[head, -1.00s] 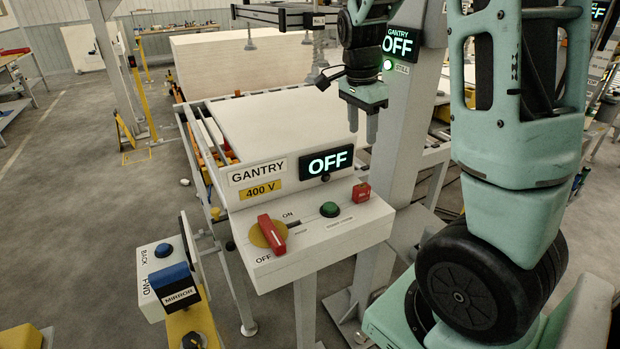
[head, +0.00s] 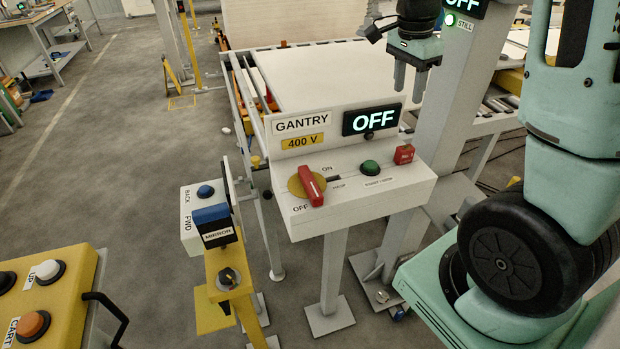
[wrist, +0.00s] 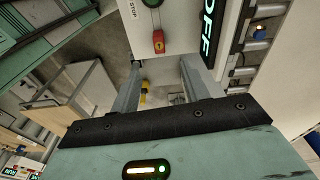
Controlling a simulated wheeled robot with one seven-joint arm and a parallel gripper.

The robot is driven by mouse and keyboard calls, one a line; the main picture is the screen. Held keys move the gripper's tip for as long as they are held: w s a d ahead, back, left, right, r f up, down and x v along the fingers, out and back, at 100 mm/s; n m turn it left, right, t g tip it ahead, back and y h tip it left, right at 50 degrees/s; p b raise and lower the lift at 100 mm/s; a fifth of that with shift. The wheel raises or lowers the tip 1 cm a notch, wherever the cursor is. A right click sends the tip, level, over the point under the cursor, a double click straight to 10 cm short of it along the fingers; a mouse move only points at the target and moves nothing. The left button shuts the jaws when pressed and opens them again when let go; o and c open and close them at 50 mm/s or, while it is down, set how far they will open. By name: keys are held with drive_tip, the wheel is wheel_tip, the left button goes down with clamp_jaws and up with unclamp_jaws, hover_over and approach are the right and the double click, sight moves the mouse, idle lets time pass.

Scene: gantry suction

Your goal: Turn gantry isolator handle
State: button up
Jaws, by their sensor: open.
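The isolator handle (head: 311,186) is a red bar on a yellow disc, on the sloped top of the white gantry control box (head: 360,206). It sits tilted between the OFF and ON marks, its lower end nearer OFF. The display (head: 372,120) above it reads OFF. My gripper (head: 408,80) hangs above and behind the box, to the right of the handle and apart from it. Its two grey fingers are spread and empty.
A green button (head: 370,167) and a red block (head: 404,154) sit right of the handle. A yellow panel (head: 62,285) is at lower left. A grey post (head: 452,100) rises behind.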

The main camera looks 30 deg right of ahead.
drive_tip(key=w+a+n, duration=0.4)
drive_tip(key=a+n, duration=0.6)
drive_tip(key=a, duration=0.3)
drive_tip(key=n+y+p, duration=0.1)
drive_tip(key=n, duration=0.6)
approach(309, 177)
wheel_tip(309, 177, down, 9)
drive_tip(key=p, duration=0.2)
drive_tip(key=shift+f+p, duration=0.1)
drive_tip(key=shift+p, duration=0.25)
clamp_jaws()
